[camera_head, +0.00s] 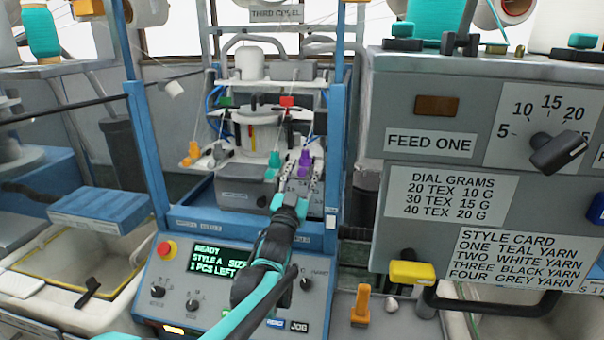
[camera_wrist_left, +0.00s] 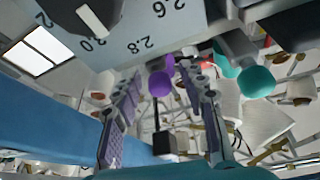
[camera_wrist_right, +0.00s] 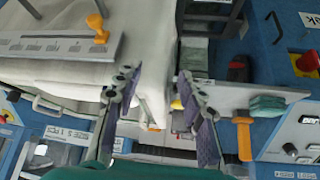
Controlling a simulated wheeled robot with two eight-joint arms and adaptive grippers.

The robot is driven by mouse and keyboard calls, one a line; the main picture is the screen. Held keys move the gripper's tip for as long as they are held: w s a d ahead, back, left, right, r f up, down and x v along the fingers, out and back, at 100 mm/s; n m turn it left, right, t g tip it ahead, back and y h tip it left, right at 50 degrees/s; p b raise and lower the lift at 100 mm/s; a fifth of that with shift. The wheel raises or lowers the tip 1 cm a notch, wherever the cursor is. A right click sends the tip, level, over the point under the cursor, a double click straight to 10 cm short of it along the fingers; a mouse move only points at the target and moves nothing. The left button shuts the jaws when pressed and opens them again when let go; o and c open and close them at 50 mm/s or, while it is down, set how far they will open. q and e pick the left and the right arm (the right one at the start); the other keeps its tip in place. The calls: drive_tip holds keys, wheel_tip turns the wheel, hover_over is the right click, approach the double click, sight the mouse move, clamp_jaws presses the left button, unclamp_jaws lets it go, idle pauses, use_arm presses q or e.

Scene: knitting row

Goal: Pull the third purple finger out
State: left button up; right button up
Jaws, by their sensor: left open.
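The purple finger (camera_head: 304,162) stands on the right front of the middle machine, below the sign that begins with THIRD (camera_head: 275,14). My left gripper (camera_head: 300,180) is open right at it in the head view. In the left wrist view the purple finger (camera_wrist_left: 160,83) shows between the two spread fingertips, nearer their far ends; I see no contact. Its lower part is partly hidden by the gripper in the head view. My right gripper (camera_wrist_right: 158,82) is open and empty in its own wrist view, over a white panel; it does not show in the head view.
A teal finger (camera_head: 274,161) stands close left of the purple one, and orange ones (camera_head: 190,153) farther left. Blue posts (camera_head: 154,150) flank the machine. A control panel with a lit screen (camera_head: 219,260) is below. A large grey dial box (camera_head: 480,150) fills the right.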

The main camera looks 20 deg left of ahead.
use_arm(q)
clamp_jaws()
drive_tip(key=shift+s+d+p, duration=0.2)
drive_tip(key=shift+s+p, duration=0.1)
drive_tip(key=shift+s, duration=0.5)
drive_tip(key=shift+s+d+p, duration=0.2)
drive_tip(key=shift+s+p, duration=0.1)
drive_tip(key=shift+s, duration=0.5)
drive_tip(key=shift+w+f, duration=0.1)
unclamp_jaws()
drive_tip(key=shift+s, duration=0.25)
drive_tip(key=v, duration=1.1)
drive_tip(key=shift+s, duration=0.4)
drive_tip(key=shift+f, duration=0.1)
